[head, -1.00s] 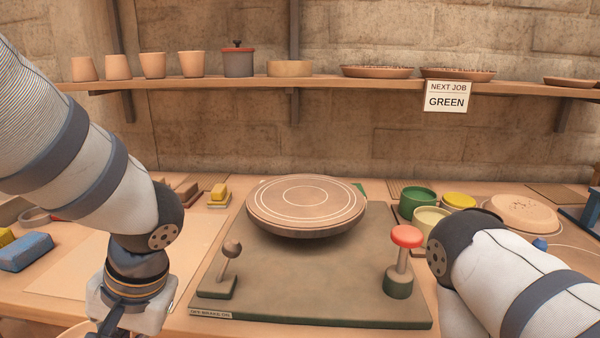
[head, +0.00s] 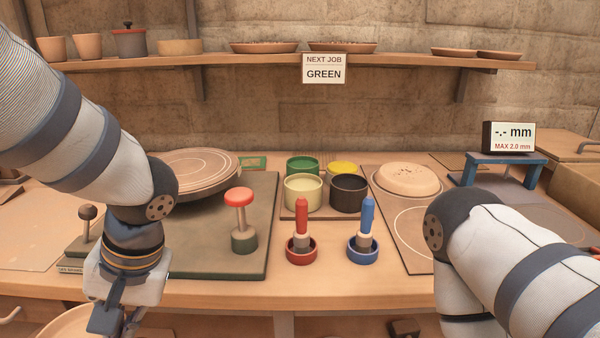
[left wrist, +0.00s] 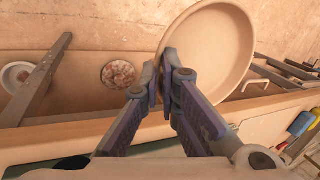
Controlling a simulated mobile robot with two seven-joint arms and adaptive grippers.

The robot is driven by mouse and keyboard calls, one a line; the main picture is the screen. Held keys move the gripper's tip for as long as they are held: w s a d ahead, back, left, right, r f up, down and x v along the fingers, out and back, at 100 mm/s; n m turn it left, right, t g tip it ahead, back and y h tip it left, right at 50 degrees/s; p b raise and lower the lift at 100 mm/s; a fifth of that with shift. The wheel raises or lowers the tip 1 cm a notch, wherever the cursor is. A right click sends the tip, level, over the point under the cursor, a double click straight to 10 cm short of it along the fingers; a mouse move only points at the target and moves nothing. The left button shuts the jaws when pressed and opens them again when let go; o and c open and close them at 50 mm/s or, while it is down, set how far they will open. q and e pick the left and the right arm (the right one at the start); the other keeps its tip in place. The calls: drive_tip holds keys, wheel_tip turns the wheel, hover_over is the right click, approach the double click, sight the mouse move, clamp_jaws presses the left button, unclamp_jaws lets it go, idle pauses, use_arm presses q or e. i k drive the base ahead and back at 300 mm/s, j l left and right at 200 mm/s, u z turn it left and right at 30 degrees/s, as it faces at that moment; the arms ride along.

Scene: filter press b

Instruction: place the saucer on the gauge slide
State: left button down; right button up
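A pale round dish with a raised rim, which I take as the saucer (left wrist: 212,55), fills the top middle of the left wrist view. My left gripper (left wrist: 163,72) is closed at its edge and appears to pinch the rim. In the head view the saucer (head: 58,325) is cut off at the lower left, beside my left gripper (head: 115,318). The gauge, a display (head: 508,137) reading "-.- mm, MAX 2.0 mm", stands on a blue bridge at the right. A dark flat piece in front of it, apparently the gauge slide (head: 548,222), is partly behind my right arm. My right gripper is out of view.
The press board carries a round plate (head: 200,168) and a red knob (head: 238,197). Several cups (head: 304,192) and red (head: 301,247) and blue (head: 363,248) stamps in rings stand mid-bench. A sign (head: 324,70) reads "NEXT JOB GREEN".

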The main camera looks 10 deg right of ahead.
sight(546, 222)
drive_tip(key=k+l, duration=0.1)
drive_tip(key=l, duration=0.45)
drive_tip(key=k+l+z, duration=0.15)
drive_tip(key=l, duration=0.45)
drive_tip(key=k+l, duration=0.1)
drive_tip(key=l, duration=0.45)
drive_tip(key=k+l+z, duration=0.15)
drive_tip(key=l, duration=0.45)
drive_tip(key=i, duration=0.05)
